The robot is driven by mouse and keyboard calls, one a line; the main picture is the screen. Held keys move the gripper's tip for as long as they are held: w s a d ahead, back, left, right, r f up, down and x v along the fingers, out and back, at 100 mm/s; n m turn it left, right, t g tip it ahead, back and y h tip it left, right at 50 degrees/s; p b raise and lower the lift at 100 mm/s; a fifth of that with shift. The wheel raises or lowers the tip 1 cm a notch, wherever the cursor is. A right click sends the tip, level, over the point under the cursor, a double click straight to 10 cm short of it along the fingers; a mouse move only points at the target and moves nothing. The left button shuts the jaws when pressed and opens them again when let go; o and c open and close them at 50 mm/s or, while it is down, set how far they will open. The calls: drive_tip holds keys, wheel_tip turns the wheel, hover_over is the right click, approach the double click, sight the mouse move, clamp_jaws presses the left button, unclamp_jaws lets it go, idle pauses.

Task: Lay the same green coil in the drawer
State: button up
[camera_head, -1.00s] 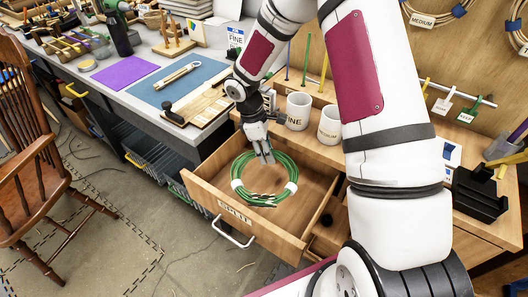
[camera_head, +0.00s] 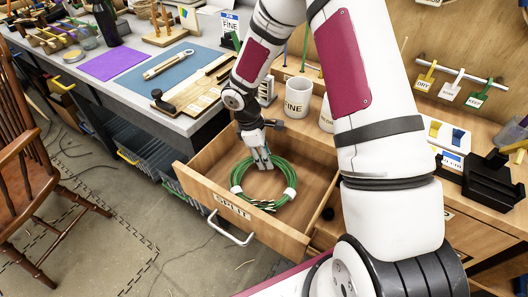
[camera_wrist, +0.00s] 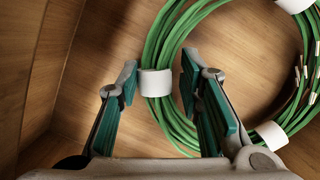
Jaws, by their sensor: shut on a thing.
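The green coil (camera_head: 286,169), a ring of strands with white bands, is inside the open drawer (camera_head: 278,236) labelled SPLIT. My gripper (camera_head: 264,165) reaches down into the drawer at the coil's far side. In the wrist view my gripper (camera_wrist: 158,78) has its two teal-padded fingers on either side of the coil (camera_wrist: 163,38), at one white band, shut on it. The coil lies flat, at or very near the drawer floor; I cannot tell whether it touches. The wooden drawer wall (camera_wrist: 20,60) is left of the fingers.
Two white mugs, one marked FINE (camera_head: 297,104), stand on the bench behind the drawer. A grey worktop (camera_head: 190,128) with a wooden board (camera_head: 205,92) lies to the left. A wooden chair (camera_head: 22,170) stands at far left. A black holder (camera_head: 480,178) is at right.

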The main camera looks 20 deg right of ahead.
drive_tip(key=shift+f, duration=0.35)
drive_tip(key=o, duration=1.1)
drive_tip(key=shift+o, duration=0.2)
drive_tip(key=v, duration=1.2)
